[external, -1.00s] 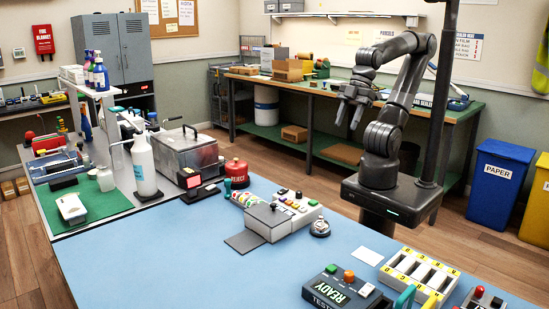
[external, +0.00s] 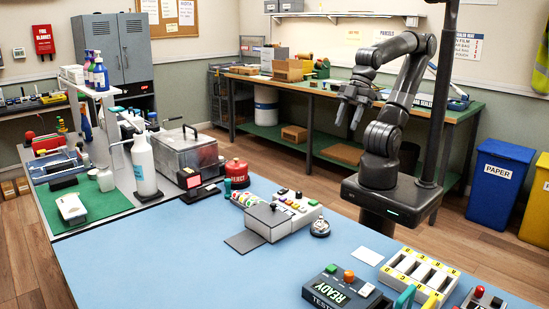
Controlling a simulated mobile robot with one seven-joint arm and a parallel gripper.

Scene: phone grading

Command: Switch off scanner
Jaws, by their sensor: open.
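My gripper (external: 349,121) is open and empty. It points down in the air beyond the far edge of the blue table (external: 170,265), apart from everything on it. No label that I can read names a scanner. A grey box with a white panel of coloured buttons (external: 285,213) sits on the blue table, left of and nearer than my gripper. A small dark device with a red-edged screen (external: 194,182) stands to its left. I cannot tell which of them is the scanner, or whether any switch is on.
A READY tester box (external: 338,288) and a tray with yellow lettered slots (external: 421,272) are at the near right. The blue table's left front is clear.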

